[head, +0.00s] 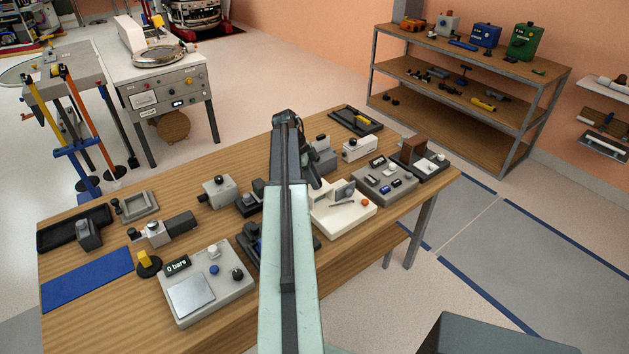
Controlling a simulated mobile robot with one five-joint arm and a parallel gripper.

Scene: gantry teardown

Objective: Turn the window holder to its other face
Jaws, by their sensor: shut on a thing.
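My arm reaches up from the bottom of the head view over the wooden workbench (110,232). Its far end bends down, and a dark part of it shows just right of the arm. My gripper's fingertips are hidden behind the arm, so I cannot see what is between them. I cannot pick out the window holder with certainty. A small grey frame with a square recess (154,208) lies at the left of the bench, apart from my arm.
A grey box with an "0 bars" display (222,300) stands left of my arm. A cream device (345,217) and a grey control box (385,184) stand to the right. A blue mat (88,280) is clear. Shelves (470,60) stand behind.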

